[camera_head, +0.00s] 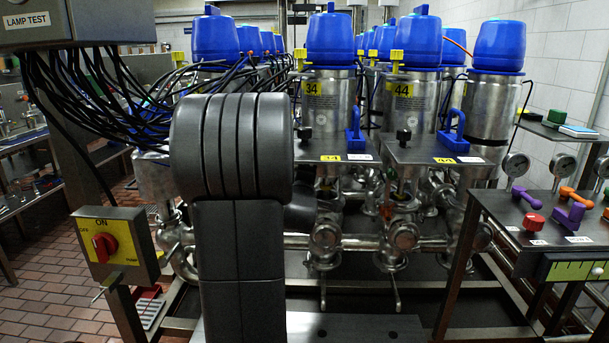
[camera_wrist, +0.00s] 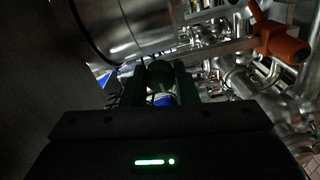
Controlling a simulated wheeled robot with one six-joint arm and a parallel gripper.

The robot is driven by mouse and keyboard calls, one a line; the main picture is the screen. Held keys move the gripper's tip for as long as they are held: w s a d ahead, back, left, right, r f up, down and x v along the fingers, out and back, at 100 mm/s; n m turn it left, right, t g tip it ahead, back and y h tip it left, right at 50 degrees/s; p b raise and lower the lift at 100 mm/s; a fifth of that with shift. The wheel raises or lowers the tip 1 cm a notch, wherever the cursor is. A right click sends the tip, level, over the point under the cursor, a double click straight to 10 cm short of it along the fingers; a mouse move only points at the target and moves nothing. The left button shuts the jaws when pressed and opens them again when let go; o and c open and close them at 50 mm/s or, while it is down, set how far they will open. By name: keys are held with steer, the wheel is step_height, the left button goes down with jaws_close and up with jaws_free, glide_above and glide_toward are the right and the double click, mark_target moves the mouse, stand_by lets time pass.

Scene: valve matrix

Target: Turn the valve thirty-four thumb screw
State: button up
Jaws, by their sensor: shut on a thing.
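Valve thirty-four is a steel cylinder with a blue cap (camera_head: 330,38) and a yellow "34" label (camera_head: 312,88) in the head view. A black thumb screw (camera_head: 304,133) shows at the plate in front of it, just right of my arm. In the wrist view my gripper (camera_wrist: 162,85) is shut on a dark greenish round knob (camera_wrist: 160,73), with one finger on each side. A small blue part (camera_wrist: 164,99) shows below the knob. My gripper is hidden behind my arm in the head view, so I cannot tell for certain which screw the knob is.
Valve forty-four (camera_head: 416,88) stands just right, with its own black knob (camera_head: 403,135). Blue handles (camera_head: 355,132) rise from the plates. An orange handle (camera_wrist: 275,42) is at the wrist view's upper right. Black cables (camera_head: 100,85) hang left, and a control panel (camera_head: 540,222) stands right.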

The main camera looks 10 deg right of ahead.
steer(key=shift+f+n, duration=0.1)
steer(key=shift+n, duration=0.2)
steer(key=o, duration=1)
steer(key=shift+s, duration=0.15)
steer(key=v, duration=1.3)
steer(key=shift+s+a, duration=0.15)
steer(key=shift+s, duration=0.15)
steer(key=shift+w, duration=0.1)
steer(key=x, duration=1.3)
steer(key=shift+w, duration=0.35)
